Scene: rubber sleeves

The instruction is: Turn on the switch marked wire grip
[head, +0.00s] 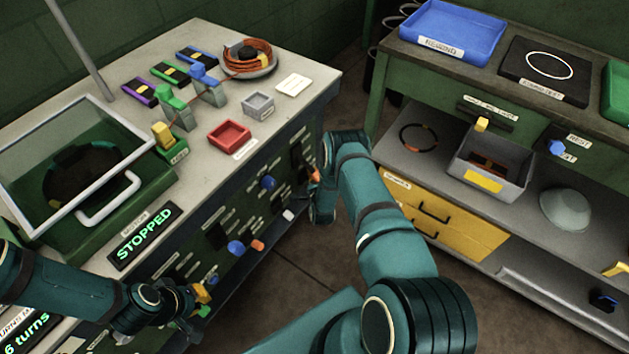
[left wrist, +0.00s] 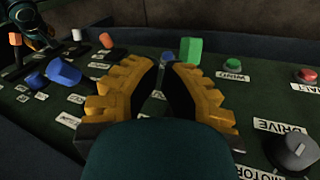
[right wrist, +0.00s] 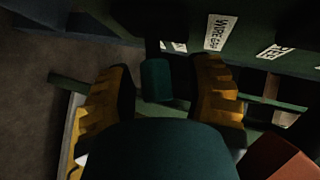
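The label reading WIRE GRIP (right wrist: 220,32) is on the cabinet front in the right wrist view. Close to it, a dark teal switch handle (right wrist: 157,80) stands between the fingers of my right gripper (right wrist: 163,75). These fingers are spread wide, with a gap on both sides of the handle. In the head view my right arm hides most of this gripper and the switch. My left gripper (left wrist: 168,65) has its fingertips drawn close together with nothing seen between them. It is by the cabinet's near end, in front of a green handle (left wrist: 190,50).
The panel carries other controls: a blue handle (head: 267,182), an orange handle (head: 257,245), a green button (left wrist: 232,65) and a DRIVE knob (left wrist: 291,152). A brown-orange block (right wrist: 280,158) is beside the right gripper. A display reads STOPPED (head: 143,235). Floor (head: 290,285) is open between the benches.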

